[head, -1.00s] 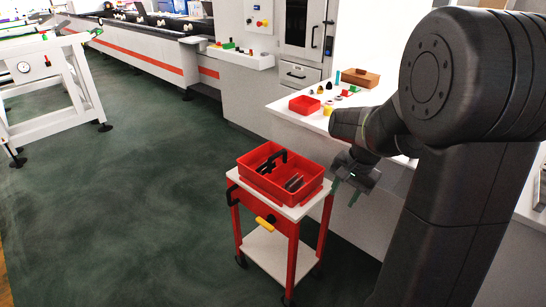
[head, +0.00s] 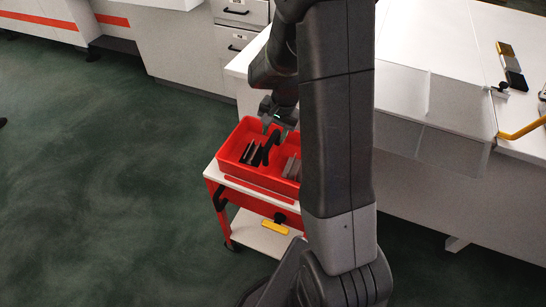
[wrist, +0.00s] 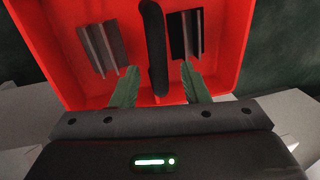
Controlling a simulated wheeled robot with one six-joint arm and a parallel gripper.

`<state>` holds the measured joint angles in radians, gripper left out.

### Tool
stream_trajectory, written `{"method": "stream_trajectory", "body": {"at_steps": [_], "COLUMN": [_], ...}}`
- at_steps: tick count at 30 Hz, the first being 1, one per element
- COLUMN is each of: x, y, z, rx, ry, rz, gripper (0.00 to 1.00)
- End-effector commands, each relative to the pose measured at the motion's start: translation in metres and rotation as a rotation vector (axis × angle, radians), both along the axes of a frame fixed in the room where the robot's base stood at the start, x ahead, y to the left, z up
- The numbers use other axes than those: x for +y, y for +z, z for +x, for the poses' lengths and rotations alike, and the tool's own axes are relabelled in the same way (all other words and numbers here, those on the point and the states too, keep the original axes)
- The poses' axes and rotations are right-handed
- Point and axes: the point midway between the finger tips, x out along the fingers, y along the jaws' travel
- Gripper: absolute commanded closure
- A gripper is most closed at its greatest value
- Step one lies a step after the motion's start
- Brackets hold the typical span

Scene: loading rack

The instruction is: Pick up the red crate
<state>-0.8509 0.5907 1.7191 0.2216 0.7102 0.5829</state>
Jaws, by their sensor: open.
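The red crate (head: 229,152) stands on top of a small red and white cart, partly hidden behind my arm in the head view. It has a black handle bar across its middle and grey and dark metal profiles on either side. In the wrist view the crate (wrist: 52,50) fills the upper part. My gripper (wrist: 156,80) is open, its two green fingers on either side of the near end of the black handle (wrist: 154,45). In the head view my gripper (head: 275,128) is just above the crate's far side. I cannot tell whether the fingers touch the handle.
A clear panel (head: 400,120) and a white worktop are at the right. Green floor lies open at the left.

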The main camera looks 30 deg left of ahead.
Motion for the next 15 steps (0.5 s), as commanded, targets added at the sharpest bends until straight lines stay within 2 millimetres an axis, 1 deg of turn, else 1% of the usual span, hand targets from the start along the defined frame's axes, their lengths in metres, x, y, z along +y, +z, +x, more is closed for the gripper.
{"method": "stream_trajectory", "body": {"at_steps": [3, 6, 9, 15], "x": [0.003, 0.005, 0.006, 0.006], "y": [-0.016, -0.026, -0.031, -0.031], "z": [-0.002, -0.001, -0.001, -0.001], "rx": [0.004, 0.002, 0.001, 0.0], "ry": [0.0, -0.001, 0.0, 0.0], "rz": [-0.003, -0.001, -0.001, 0.0], "gripper": [0.59, 0.59, 0.59, 0.59]}}
